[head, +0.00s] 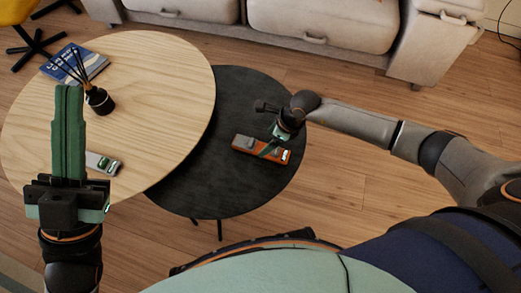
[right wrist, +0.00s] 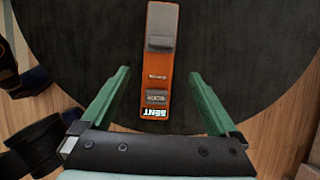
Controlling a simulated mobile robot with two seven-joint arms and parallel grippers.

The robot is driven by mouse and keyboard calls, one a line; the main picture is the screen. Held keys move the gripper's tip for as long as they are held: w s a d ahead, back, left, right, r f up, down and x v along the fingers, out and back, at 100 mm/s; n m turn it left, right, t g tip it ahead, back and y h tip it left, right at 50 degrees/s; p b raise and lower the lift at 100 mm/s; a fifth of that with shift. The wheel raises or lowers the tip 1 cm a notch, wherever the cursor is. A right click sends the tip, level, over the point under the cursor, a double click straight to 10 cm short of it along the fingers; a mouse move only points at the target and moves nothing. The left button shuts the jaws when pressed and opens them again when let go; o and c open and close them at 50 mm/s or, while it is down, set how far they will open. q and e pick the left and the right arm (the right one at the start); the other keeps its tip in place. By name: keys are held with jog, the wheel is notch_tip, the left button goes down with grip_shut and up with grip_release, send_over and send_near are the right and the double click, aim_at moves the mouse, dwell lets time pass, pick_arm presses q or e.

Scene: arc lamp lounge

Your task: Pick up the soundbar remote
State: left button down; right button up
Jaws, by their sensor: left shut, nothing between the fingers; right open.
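A long orange device with grey parts and a white-lettered label (head: 244,143) lies on the black round table (head: 232,88); it looks like a remote, but I cannot read it as the soundbar one. In the right wrist view the orange device (right wrist: 158,75) runs lengthwise between the fingers of my open right gripper (right wrist: 160,76), apart from both. In the head view my right gripper (head: 279,132) is over its right part and hides some of it. A smaller pale grey device (head: 101,162) lies on the wooden table. My left gripper (head: 68,92) is shut and empty, left of that device.
The round wooden table (head: 150,95) overlaps the black table on the left. A pale sofa (head: 320,25) is behind. The black table is otherwise clear.

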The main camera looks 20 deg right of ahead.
aim_at(261, 148)
jog(key=b+x, duration=0.2)
jog(key=x, duration=0.3)
jog(key=shift+s, duration=0.1)
grip_shut()
dwell(0.6)
jog(key=shift+r, duration=0.1)
